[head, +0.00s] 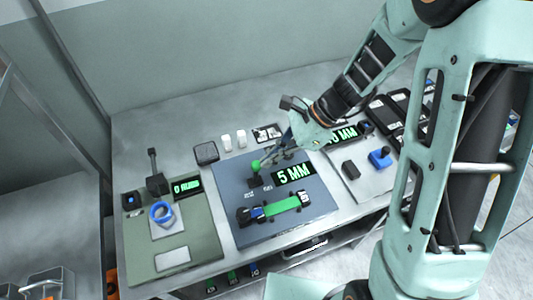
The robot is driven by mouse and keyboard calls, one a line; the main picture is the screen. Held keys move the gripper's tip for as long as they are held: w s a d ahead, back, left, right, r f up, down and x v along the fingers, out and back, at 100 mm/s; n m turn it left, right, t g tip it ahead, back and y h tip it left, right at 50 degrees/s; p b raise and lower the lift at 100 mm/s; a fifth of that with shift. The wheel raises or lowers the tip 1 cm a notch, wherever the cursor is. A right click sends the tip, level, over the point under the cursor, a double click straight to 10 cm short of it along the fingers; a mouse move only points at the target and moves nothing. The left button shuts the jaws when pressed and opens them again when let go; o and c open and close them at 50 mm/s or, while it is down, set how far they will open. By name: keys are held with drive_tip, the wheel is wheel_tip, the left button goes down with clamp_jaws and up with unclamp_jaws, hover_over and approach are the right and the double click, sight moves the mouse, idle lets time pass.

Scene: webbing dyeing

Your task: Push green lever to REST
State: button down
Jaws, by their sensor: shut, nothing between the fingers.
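The green lever (256,164) has a round green knob and stands on a dark base on the blue-grey middle panel (228,212). Two small white labels lie in front of its base, too small to read surely. A green-lit display (293,173) to its right reads "5 MM". My gripper (272,157) reaches in from the upper right, shut and empty, with its fingertips close to the right side of the knob. I cannot tell whether they touch it. My gripper's far side is hidden.
A green-grey panel (205,245) with a blue ring (161,213) and an upright black lever (154,172) is on the left. A grey panel with a blue knob (380,157) is on the right. Small white items (227,142) stand behind. My arm covers the right side.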

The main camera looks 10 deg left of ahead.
drive_tip(key=shift+s+a+r, duration=0.2)
drive_tip(key=shift+s+a, duration=0.2)
drive_tip(key=shift+a, duration=0.25)
drive_tip(key=shift+s+a+r, duration=0.2)
drive_tip(key=shift+s+a, duration=0.2)
drive_tip(key=shift+a, duration=0.2)
drive_tip(key=shift+s+a, duration=0.45)
drive_tip(key=shift+a, duration=0.35)
wheel_tip(320, 180, up, 12)
drive_tip(key=p, duration=0.2)
hover_over(259, 166)
drive_tip(key=d, duration=0.4)
drive_tip(key=shift+s+a, duration=0.15)
drive_tip(key=shift+s, duration=0.1)
